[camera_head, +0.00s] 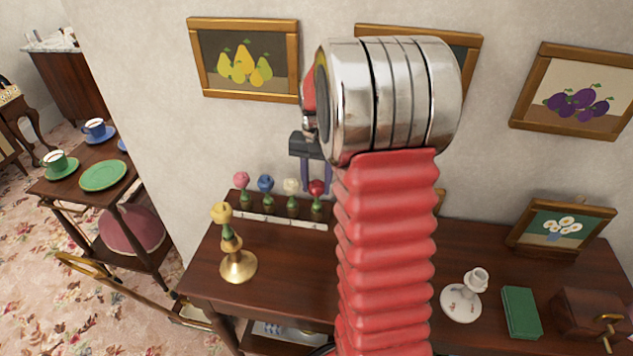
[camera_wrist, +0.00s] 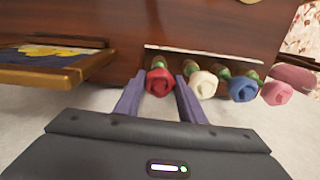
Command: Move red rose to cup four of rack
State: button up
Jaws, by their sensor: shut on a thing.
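The red rose (camera_head: 316,188) is at the right end of the rack in the head view, with a green base below its bloom. In the wrist view the red rose (camera_wrist: 159,84) sits between the two purple fingers of my gripper (camera_wrist: 160,78), which is shut on it. My gripper (camera_head: 315,180) also shows in the head view, pointing down over the rose. The rack (camera_head: 275,221) is a dark strip with a white front label on the table. Pink (camera_head: 241,180), blue (camera_head: 265,184) and white (camera_head: 291,186) roses stand left of the red one. The red rose's lower end is hard to see.
A yellow rose (camera_head: 221,213) stands in a brass candlestick (camera_head: 238,266) in front of the rack's left end. My arm hides the table's middle.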

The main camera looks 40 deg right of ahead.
jog(key=shift+f, duration=0.3)
jog(key=o, duration=1)
jog(key=shift+c, duration=0.2)
notch_tip(320, 180, up, 14)
jog(key=shift+f, duration=0.15)
dwell(0.8)
